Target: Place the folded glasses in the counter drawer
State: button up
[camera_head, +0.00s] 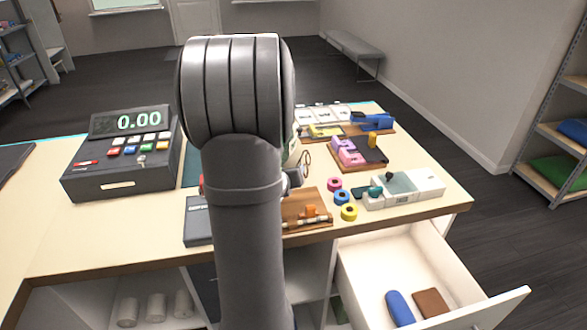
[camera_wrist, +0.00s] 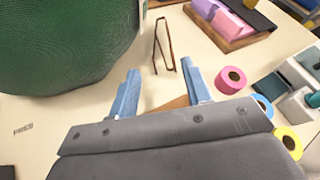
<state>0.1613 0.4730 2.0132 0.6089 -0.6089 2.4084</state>
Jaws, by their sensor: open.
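The folded glasses (camera_wrist: 157,47), thin and brown-framed, stand or lie on the counter ahead of my fingertips in the wrist view. In the head view they show as a small brown outline (camera_head: 306,162) just right of my arm. My gripper (camera_wrist: 163,86) is open, its two blue fingers apart with nothing between them; the glasses are just beyond the tips. In the head view my arm hides most of the gripper. The counter drawer (camera_head: 374,268) is pulled open at the lower right. It holds a blue case (camera_head: 399,308) and a brown wallet-like item (camera_head: 431,303).
A large green textured object (camera_wrist: 60,45) stands close left of the glasses. Pink, blue and yellow tape rolls (camera_head: 341,197) lie to the right. A tray with pink pieces (camera_head: 360,153) is behind. The cash register (camera_head: 122,155) stands left.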

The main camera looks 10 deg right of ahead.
jog(key=o, duration=0.4)
jog(key=shift+s+a+r, duration=0.1)
jog(key=shift+s+a, duration=0.1)
jog(key=shift+s, duration=0.1)
jog(key=shift+c, duration=0.2)
send_near(301, 160)
jog(key=shift+x, duration=3.65)
